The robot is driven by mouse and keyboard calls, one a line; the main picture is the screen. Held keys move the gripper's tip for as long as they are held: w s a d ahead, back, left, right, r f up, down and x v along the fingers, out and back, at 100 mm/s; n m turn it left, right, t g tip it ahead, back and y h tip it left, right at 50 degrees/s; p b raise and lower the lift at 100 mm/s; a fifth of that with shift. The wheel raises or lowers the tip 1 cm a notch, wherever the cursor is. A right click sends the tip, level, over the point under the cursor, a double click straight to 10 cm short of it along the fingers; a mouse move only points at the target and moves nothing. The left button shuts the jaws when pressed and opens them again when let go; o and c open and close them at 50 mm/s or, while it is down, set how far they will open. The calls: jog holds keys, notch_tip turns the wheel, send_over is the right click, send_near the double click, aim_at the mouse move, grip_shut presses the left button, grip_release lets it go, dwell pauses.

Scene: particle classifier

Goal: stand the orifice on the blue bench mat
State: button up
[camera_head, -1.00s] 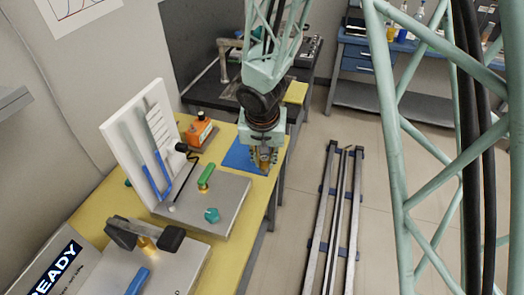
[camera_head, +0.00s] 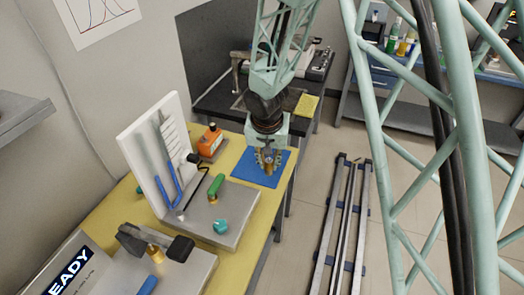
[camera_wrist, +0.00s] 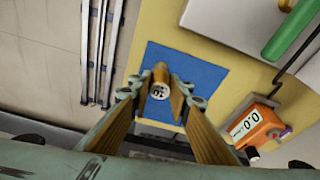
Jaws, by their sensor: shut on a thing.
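The orifice (camera_wrist: 160,86) is a small brass cylinder with a white, marked end face. My gripper (camera_wrist: 162,98) is shut on it, with one finger on each side. In the head view my gripper (camera_head: 267,161) is over the blue bench mat (camera_head: 246,172), pointing down. The mat also shows behind the orifice in the wrist view (camera_wrist: 207,78). I cannot tell whether the orifice touches the mat. In the head view the fingers partly hide the orifice.
An orange device (camera_head: 211,142) with a display stands beside the mat. A grey plate (camera_head: 235,215) carries a green handle (camera_head: 215,187), a teal knob (camera_head: 221,226) and a white tube panel (camera_head: 140,150).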

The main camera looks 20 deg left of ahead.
jog(key=w+a, duration=0.1)
jog(key=w, duration=0.2)
jog(key=w+a+p, duration=0.1)
jog(key=w+a, duration=0.1)
jog(key=w+a+f, duration=0.1)
jog(key=w+a, duration=0.1)
jog(key=w, duration=0.1)
jog(key=shift+w+a, duration=0.15)
jog(key=shift+w, duration=0.15)
jog(key=shift+f, duration=1.7)
jog(key=shift+f+b, duration=0.2)
jog(key=shift+b, duration=0.1)
jog(key=o, duration=1)
jog(key=shift+r+p, duration=0.25)
jog(key=shift+p, duration=0.05)
jog(key=shift+r, duration=0.3)
jog(key=p+v, duration=0.1)
jog(key=v, duration=1)
jog(key=shift+s, duration=0.2)
